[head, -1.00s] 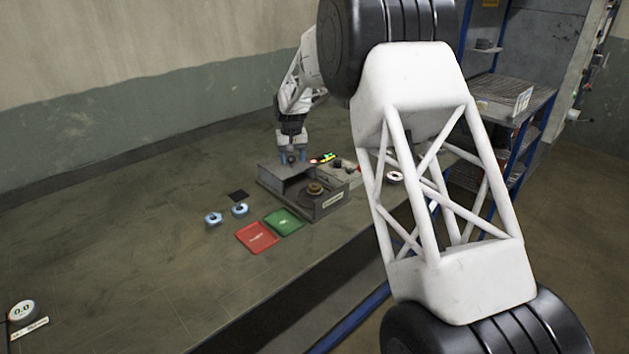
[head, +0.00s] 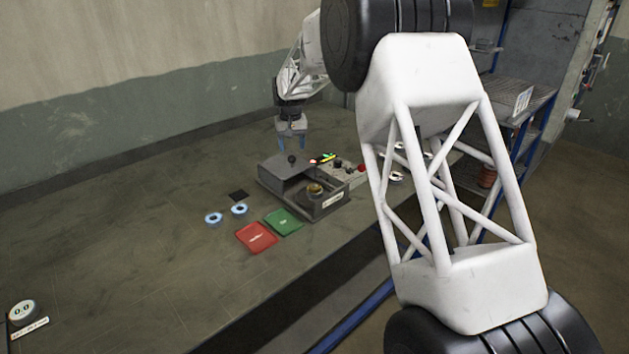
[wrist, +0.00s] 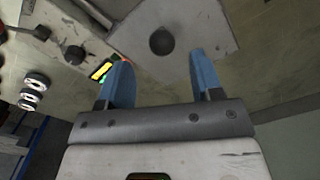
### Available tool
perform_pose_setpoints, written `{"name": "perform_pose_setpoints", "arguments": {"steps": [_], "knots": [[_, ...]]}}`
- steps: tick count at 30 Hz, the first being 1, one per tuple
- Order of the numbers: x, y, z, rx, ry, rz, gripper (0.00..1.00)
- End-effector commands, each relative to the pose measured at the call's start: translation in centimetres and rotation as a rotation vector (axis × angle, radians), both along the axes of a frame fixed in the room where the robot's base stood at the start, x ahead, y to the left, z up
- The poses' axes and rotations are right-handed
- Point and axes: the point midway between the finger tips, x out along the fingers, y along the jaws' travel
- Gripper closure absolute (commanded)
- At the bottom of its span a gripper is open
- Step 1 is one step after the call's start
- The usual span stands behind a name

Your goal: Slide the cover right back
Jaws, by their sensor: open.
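The grey box (head: 327,209) stands on the bench in the head view, with a sliding cover (head: 280,167) over its back left part. A dark round knob (head: 292,159) stands up from the cover. The front right part of the box is uncovered and a brown disc (head: 315,189) shows inside. My gripper (head: 291,147) is above the knob, open and empty. In the wrist view the cover (wrist: 200,38) and its knob (wrist: 162,41) lie beyond the two blue fingers (wrist: 158,80), apart from them.
A control panel (head: 345,174) with knobs and a lit strip (head: 323,158) adjoins the box. A red mat (head: 256,236) and a green mat (head: 284,222) lie in front. Two blue-and-white rings (head: 214,218) and a black square (head: 239,195) lie left. The bench's left side is largely clear.

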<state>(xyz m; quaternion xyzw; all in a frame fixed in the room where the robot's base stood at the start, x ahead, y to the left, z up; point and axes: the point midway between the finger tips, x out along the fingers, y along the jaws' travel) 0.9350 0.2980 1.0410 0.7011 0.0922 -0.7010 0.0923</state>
Motion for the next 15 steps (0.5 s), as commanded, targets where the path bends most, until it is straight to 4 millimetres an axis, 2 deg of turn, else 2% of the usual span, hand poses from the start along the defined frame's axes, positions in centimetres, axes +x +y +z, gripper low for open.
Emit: {"name": "perform_pose_setpoints", "arguments": {"steps": [9,15], "knots": [[0.0,0.0,2.5,0.000,0.000,0.000,0.40],[0.0,0.0,3.0,0.000,0.000,0.000,0.40]]}}
